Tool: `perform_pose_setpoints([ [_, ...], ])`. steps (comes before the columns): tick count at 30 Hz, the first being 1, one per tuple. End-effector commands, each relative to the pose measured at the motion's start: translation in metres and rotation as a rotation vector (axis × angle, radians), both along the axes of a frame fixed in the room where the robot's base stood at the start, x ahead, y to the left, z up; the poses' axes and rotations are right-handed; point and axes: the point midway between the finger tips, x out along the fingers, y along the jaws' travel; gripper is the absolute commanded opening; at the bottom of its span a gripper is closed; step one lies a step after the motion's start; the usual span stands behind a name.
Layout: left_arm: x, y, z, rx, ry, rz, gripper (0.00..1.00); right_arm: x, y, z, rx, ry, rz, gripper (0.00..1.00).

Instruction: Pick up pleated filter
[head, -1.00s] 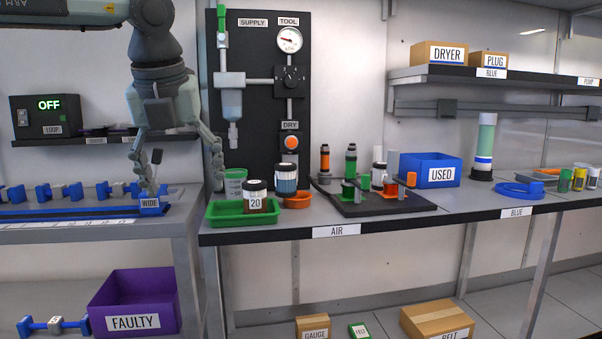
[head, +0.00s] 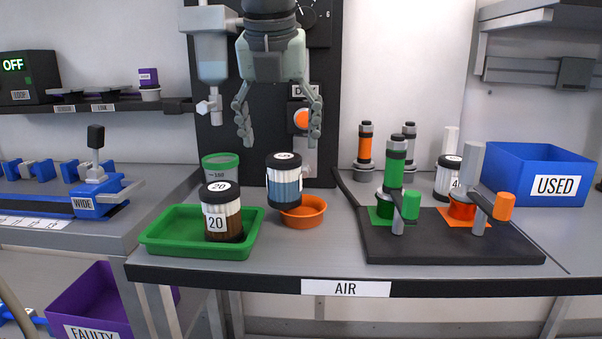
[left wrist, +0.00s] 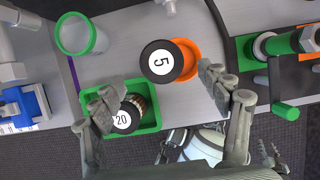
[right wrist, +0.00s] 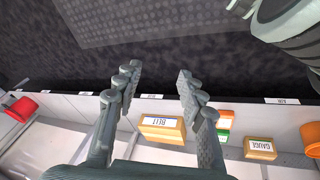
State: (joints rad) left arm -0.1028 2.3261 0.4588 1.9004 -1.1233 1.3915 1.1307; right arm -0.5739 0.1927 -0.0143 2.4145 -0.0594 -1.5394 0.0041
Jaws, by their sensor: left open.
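A black-capped cylindrical filter marked 5 (head: 284,185), with a blue and white body, stands at an orange bowl (head: 312,213); I cannot tell whether it is inside. Another filter marked 20 (head: 222,215), white and brown, stands in a green tray (head: 165,243). My left gripper (head: 280,135) is open and empty, pointing down above the 5 filter. In the left wrist view the open left gripper (left wrist: 172,98) has the 5 cap (left wrist: 161,62) between and beyond its fingertips. My right gripper (right wrist: 158,75) is open and empty, away from the filters.
A green-rimmed cup (head: 220,167) stands behind the tray. A black board (head: 450,245) with green and orange clamps lies to the right, with a white filter (head: 447,180) behind it. A blue USED bin (head: 540,165) is at the right. The front bench strip is clear.

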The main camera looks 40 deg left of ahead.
Motion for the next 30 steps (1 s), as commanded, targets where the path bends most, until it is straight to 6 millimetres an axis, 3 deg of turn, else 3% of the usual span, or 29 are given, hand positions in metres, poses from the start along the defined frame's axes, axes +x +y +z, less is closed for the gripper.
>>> perform_pose_setpoints([
  [15, 0.023, 0.009, -0.062, -0.002, 0.003, 0.001, 0.76, 0.003, 0.000, -0.007, 0.003, 0.004, 0.001, 0.40],
  [24, 0.026, 0.010, -0.068, -0.002, -0.001, 0.001, 0.76, 0.003, 0.000, -0.008, 0.004, 0.004, 0.002, 0.40],
  [30, 0.026, 0.010, -0.068, -0.002, 0.000, 0.001, 0.54, 0.003, 0.001, -0.008, 0.004, 0.004, 0.003, 0.40],
])
